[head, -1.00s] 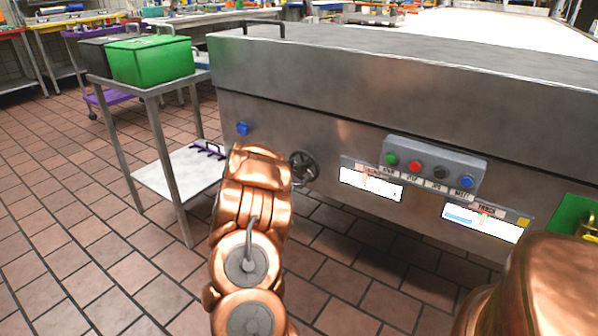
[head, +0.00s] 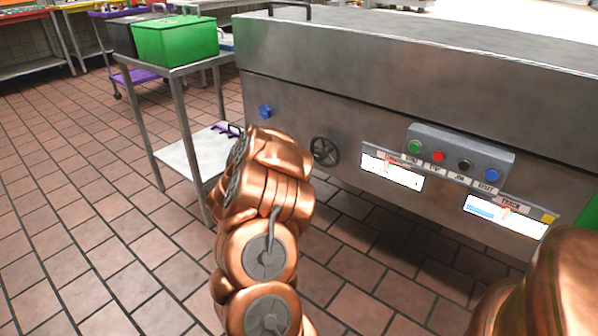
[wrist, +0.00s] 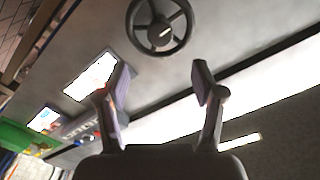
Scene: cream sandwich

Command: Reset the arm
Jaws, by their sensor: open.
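My arm shows in the head view as copper links in the lower middle, in front of the steel machine (head: 380,75). My gripper (wrist: 160,90) shows in the wrist view with its two fingers apart and nothing between them. The gripper is hidden in the head view. In the wrist view the machine's dark handwheel (wrist: 160,27) lies beyond the fingertips, apart from them. The same handwheel (head: 325,151) shows to the right of my arm in the head view.
A control box (head: 458,153) with several coloured buttons and two white labels is on the machine front. A steel cart (head: 185,110) with a green bin (head: 175,42) stands at the left. Open tiled floor (head: 80,190) lies at the left.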

